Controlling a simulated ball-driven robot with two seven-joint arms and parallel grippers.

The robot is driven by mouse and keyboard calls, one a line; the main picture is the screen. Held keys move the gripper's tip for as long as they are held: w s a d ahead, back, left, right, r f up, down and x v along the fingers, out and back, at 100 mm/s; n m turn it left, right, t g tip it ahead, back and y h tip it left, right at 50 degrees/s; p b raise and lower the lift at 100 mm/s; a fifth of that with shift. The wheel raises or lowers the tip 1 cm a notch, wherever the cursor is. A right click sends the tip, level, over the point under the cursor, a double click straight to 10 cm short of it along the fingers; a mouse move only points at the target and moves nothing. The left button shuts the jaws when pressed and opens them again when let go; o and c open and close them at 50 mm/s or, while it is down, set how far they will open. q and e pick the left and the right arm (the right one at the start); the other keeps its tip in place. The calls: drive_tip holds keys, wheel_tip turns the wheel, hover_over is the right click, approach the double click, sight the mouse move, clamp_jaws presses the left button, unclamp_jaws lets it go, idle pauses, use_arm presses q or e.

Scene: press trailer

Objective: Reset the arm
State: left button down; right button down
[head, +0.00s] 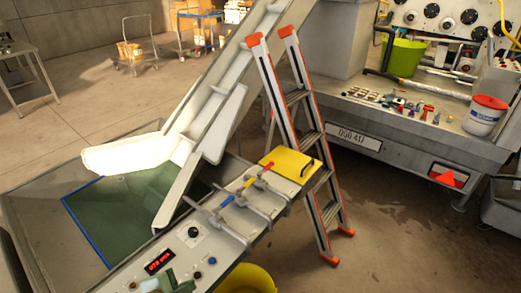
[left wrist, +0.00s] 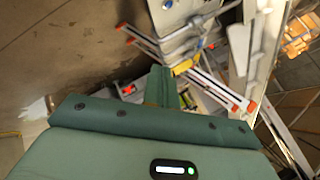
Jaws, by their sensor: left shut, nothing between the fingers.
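My left gripper (head: 168,282) shows only as a small teal and pale piece at the bottom edge of the head view, over the near end of the control panel (head: 205,232). In the left wrist view the green padded wrist fills the bottom, and the gripper's dark green fingers (left wrist: 160,86) point away, closed together and empty. The panel carries a red digital display (head: 159,262), black knobs, and valves with blue (head: 227,201), red (head: 250,182) and yellow (head: 267,168) handles. My right gripper is in neither view.
A hopper (head: 40,205) with green contents lies left of the panel, under a sloped conveyor (head: 213,105). An orange and grey stepladder (head: 312,150) stands behind the yellow lid (head: 289,164). A trailer (head: 400,130) is at right. A yellow bucket (head: 246,279) is below the panel.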

use_arm(q)
drive_tip(key=s+a+n+g+y, duration=0.2)
drive_tip(key=s+a+n+y, duration=0.55)
drive_tip(key=a, duration=0.55)
drive_tip(key=s+d+f+g+h+b, duration=0.2)
drive_tip(key=s+f+b, duration=0.1)
drive_tip(key=f, duration=1.3)
drive_tip(key=s+d+f+g+h+b, duration=0.1)
drive_tip(key=s+d+f+b, duration=0.15)
drive_tip(key=f, duration=1.25)
drive_tip(key=s+f+n+g+h+b, duration=0.2)
drive_tip(key=s+f+g+b, duration=0.1)
drive_tip(key=s+f, duration=1.7)
drive_tip(key=shift+s+a+n+b, duration=0.35)
drive_tip(key=shift+a+b, duration=0.05)
drive_tip(key=shift+b, duration=0.35)
